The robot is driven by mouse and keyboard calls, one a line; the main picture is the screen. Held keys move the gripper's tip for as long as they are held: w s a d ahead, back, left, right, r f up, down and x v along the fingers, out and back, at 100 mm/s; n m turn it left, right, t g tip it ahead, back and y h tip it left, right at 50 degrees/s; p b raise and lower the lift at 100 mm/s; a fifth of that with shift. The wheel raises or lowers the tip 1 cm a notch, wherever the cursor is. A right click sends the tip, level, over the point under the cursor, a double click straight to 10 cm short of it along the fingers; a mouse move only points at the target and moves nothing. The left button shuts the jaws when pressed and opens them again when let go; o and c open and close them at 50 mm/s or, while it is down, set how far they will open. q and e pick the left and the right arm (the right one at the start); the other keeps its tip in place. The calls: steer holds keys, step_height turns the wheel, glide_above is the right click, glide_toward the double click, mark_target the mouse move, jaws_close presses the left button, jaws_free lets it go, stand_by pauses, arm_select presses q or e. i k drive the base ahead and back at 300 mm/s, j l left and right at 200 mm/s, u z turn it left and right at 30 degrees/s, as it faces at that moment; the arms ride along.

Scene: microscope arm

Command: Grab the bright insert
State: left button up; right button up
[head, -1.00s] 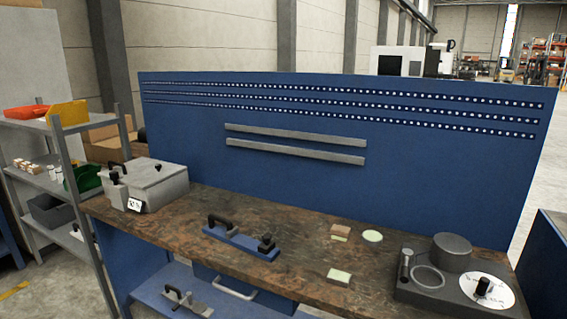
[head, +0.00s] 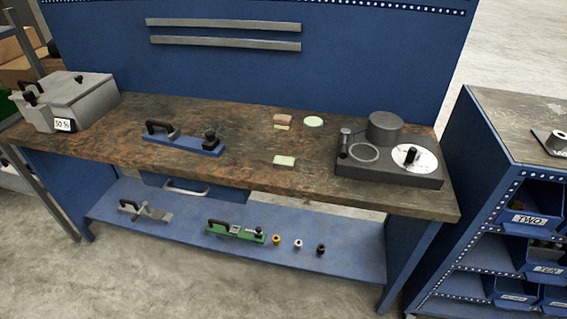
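Three small round inserts stand in a row on the blue lower shelf in the head view: a yellow-orange insert (head: 276,240), a whitish, bright insert (head: 298,244) and a black insert (head: 320,249). They stand apart from each other, to the right of a green-based fixture (head: 237,233) with a black handle. Neither of my grippers shows in the view.
The brown bench top (head: 240,180) overhangs the lower shelf (head: 350,253). It carries a grey box (head: 82,97), a blue-based fixture (head: 183,142) and a dark device (head: 385,172) with a dial. A bin rack (head: 480,150) stands at right. The shelf's right part is clear.

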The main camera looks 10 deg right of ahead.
mark_target(282, 162)
steer(key=z, duration=0.3)
steer(key=i+j+z, duration=0.15)
steer(key=j+z, duration=0.2)
steer(key=i+j+z, duration=0.15)
steer(key=j+z, duration=0.6)
steer(key=j, duration=0.15)
